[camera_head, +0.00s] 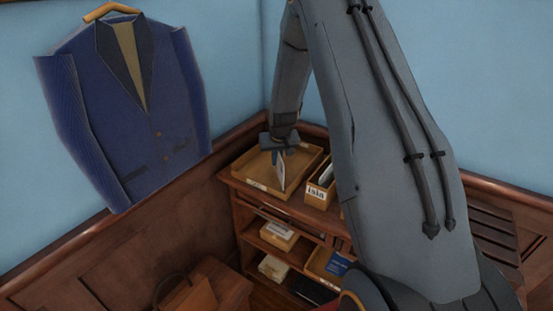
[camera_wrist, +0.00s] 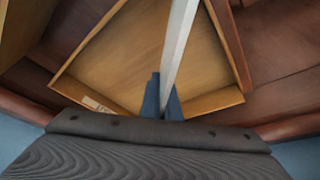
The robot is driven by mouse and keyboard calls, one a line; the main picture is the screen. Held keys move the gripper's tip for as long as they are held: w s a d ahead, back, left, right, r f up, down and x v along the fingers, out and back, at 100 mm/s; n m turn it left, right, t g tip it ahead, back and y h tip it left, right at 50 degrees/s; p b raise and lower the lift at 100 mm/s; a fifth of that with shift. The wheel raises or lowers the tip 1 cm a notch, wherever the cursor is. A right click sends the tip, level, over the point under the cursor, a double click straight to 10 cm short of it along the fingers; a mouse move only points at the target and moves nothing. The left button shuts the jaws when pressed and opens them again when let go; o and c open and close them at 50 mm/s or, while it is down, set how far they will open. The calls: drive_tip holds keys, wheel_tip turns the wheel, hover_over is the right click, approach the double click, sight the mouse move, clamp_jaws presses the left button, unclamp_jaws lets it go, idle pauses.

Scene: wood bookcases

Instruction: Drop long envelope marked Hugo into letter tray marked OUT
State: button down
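A pale long envelope (camera_head: 281,170) hangs upright, edge downward, from my gripper (camera_head: 279,149) in the head view. In the wrist view the envelope (camera_wrist: 178,50) shows as a thin pale edge between the blue fingers of my gripper (camera_wrist: 164,98), which are shut on it. A wooden letter tray (camera_head: 246,165) lies under the envelope on top of the bookcase. The tray (camera_wrist: 88,100) fills the middle of the wrist view, and its floor looks bare. Its small front label (camera_wrist: 97,104) is too small to read. No name can be read on the envelope.
A smaller wooden box (camera_head: 316,196) with a label and pale items stands right of the tray. The bookcase (camera_head: 243,219) has lower shelves with boxes. A blue jacket (camera_head: 150,110) hangs on the left wall. My arm hides the bookcase's right part.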

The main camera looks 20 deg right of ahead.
drive_tip(key=shift+f, duration=0.15)
drive_tip(key=shift+f+b, duration=0.35)
drive_tip(key=shift+f, duration=0.15)
drive_tip(key=c, duration=2)
unclamp_jaws()
